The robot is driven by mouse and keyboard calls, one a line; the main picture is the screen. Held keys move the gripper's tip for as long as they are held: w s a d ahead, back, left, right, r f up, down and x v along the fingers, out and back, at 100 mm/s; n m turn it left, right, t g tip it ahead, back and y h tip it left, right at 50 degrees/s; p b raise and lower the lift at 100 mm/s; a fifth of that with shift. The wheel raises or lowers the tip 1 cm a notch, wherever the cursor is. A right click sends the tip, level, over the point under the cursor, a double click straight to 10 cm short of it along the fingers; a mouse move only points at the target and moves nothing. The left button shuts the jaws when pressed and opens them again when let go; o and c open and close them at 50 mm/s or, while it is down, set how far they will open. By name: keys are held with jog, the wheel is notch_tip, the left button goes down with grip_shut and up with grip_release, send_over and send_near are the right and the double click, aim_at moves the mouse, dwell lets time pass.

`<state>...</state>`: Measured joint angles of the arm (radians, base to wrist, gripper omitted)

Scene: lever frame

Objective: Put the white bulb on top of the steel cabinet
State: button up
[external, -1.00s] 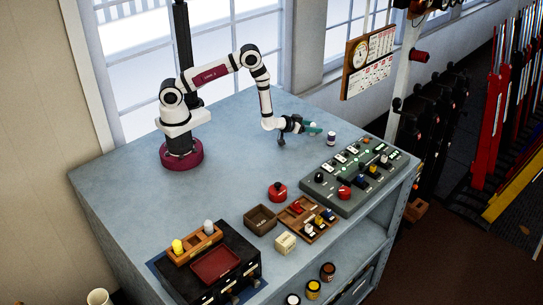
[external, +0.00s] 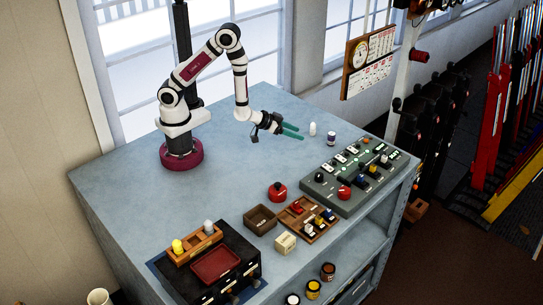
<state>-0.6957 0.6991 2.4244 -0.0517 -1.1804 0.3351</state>
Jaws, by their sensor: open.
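A grey control panel (external: 350,205) lies nearer the right edge. At the front are a wooden rack (external: 190,255) with a yellow and a grey bulb, a black drawer unit (external: 245,268) and small boxes. The middle top is clear.

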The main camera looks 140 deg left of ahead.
jog(key=w+d+r+m+t+h, duration=0.1)
jog(key=w+d+r+m+h, duration=0.25)
jog(key=w+d, duration=0.35)
jog(key=s+d+r+m+g+h, duration=0.1)
jog(key=s+d+r+m+h, duration=0.15)
jog(key=d, duration=0.65)
jog(key=s+d+r+m+g+h, duration=0.1)
jog(key=s+d+r+m+h, duration=0.2)
jog(key=d, duration=0.5)
jog(key=s+d+r+m+g, duration=0.2)
jog(key=s+m, duration=0.2)
jog(key=s, duration=0.4)
jog(key=s+d+r+m+g, duration=0.3)
jog(key=s+m, duration=0.1)
jog(key=s, duration=0.5)
jog(key=shift+d+r+m, duration=0.25)
jog(key=shift+m, duration=0.15)
